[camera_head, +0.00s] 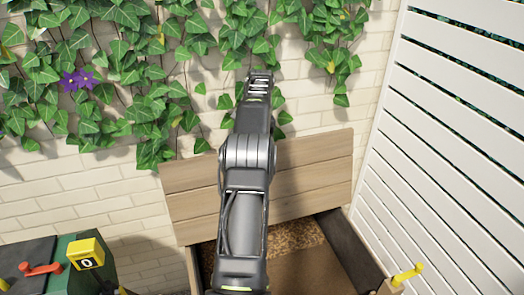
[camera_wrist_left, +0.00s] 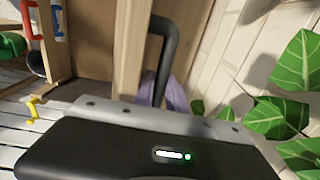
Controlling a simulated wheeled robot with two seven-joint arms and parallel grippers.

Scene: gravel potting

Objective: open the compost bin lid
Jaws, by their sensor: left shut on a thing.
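The compost bin (camera_head: 350,255) stands at the bottom centre of the head view, with brown material (camera_head: 293,236) visible inside. Its plank lid (camera_head: 312,180) is raised and leans back near the brick wall. My left arm covers the middle of the lid and part of the bin opening, and hides its own fingertips in the head view. In the left wrist view, a dark bent handle (camera_wrist_left: 168,32) stands beside the lid's wooden edge (camera_wrist_left: 132,50). My left gripper (camera_wrist_left: 165,98) is shut on this handle; its fingers are partly hidden by the gripper body. My right gripper is not in view.
A brick wall (camera_head: 70,205) with hanging ivy is close behind the lid. A white slatted fence (camera_head: 440,130) stands on the right.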

